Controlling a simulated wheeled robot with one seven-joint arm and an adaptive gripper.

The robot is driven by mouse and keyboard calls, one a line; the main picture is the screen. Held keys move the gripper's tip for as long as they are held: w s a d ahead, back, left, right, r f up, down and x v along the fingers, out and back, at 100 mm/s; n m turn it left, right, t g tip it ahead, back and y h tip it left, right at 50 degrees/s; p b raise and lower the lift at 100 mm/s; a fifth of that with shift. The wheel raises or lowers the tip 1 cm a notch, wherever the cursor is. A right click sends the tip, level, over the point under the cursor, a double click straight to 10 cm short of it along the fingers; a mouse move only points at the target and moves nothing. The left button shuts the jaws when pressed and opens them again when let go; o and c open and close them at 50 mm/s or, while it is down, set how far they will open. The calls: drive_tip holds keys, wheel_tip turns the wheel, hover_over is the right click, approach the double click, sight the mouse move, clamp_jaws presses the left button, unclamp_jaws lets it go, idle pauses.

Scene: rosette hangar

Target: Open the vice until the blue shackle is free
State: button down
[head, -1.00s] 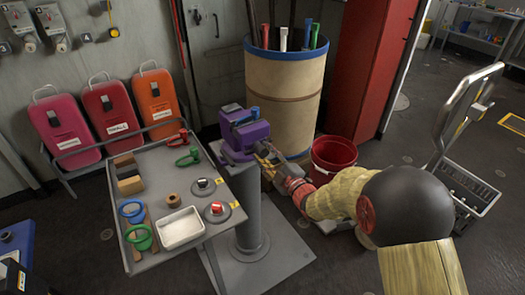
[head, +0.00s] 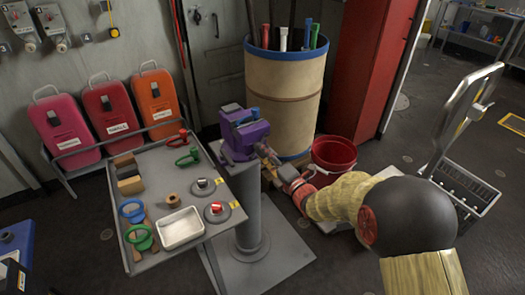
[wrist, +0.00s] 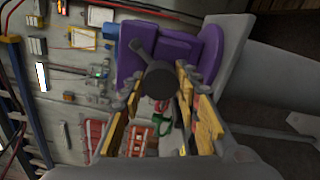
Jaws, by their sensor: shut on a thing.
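The purple vice (head: 245,138) stands on a grey pedestal, and it also shows in the wrist view (wrist: 200,50). My gripper (head: 267,153) reaches it from the right, at the handle end. In the wrist view my gripper (wrist: 162,80) has its yellow-padded fingers on either side of the dark round hub of the vice handle (wrist: 161,88), shut on it. A handle bar runs up and left from the hub. A small blue piece (wrist: 110,30), likely the blue shackle, shows beside the jaws in the wrist view. How tightly the jaws hold it is not clear.
A grey tray table (head: 150,255) left of the vice holds blue, green and red shackles, blocks and a white tray (head: 181,228). A tan drum (head: 285,100) stands close behind the vice. A red bucket (head: 334,154) and a hand truck (head: 455,150) are to the right.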

drive_tip(key=n, duration=0.7)
drive_tip(key=shift+s+a+n, duration=0.1)
drive_tip(key=shift+n, duration=0.3)
drive_tip(key=n, duration=0.6)
drive_tip(key=shift+s+f+n, duration=0.1)
drive_tip(key=shift+n, duration=0.3)
drive_tip(key=n, duration=0.3)
